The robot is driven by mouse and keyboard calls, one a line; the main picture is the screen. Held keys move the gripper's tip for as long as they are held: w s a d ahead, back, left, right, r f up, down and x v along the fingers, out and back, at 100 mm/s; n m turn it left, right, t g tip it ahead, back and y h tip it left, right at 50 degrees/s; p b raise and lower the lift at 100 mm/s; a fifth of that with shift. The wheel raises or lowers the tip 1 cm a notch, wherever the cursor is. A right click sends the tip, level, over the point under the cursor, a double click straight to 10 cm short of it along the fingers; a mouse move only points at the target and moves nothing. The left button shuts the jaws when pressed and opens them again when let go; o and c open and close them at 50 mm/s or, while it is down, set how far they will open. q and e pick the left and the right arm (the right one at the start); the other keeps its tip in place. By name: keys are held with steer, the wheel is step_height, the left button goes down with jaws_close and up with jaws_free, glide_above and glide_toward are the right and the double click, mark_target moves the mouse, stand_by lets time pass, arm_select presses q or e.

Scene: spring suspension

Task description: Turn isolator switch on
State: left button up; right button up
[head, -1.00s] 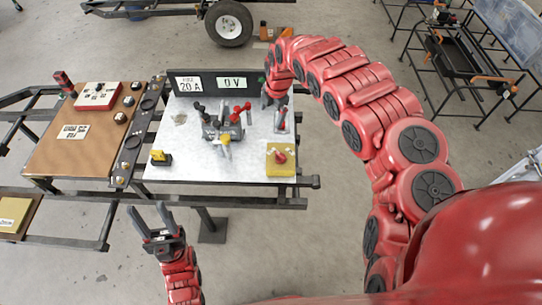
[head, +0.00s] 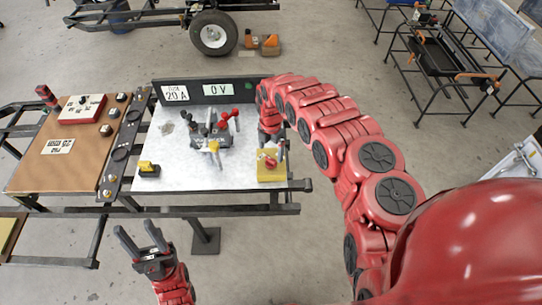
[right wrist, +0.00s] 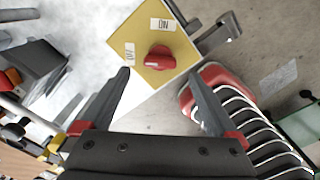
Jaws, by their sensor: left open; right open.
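A yellow plate (head: 262,176) with a red rotary knob (head: 270,162) sits at the front right corner of the white board. In the right wrist view the yellow plate (right wrist: 133,28) has an ON label and another label on its left, apparently OFF. The red knob (right wrist: 159,58) there has a light mark on its left side, toward the left label. My right gripper (right wrist: 160,80) is open and empty, its fingertips near the plate's lower edge in that view, apart from the knob. My left gripper (head: 139,236) is open and empty in front of the bench.
A cluster of levers (head: 212,132) stands mid-board. A small yellow-and-black part (head: 149,169) lies to the left. Displays reading 20 A and 0 V (head: 218,89) stand behind.

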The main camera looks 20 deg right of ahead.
mark_target(271, 159)
step_height(271, 159, down, 4)
steer(key=shift+a+r, duration=0.1)
steer(key=shift+f, duration=0.4)
steer(key=c, duration=1.4)
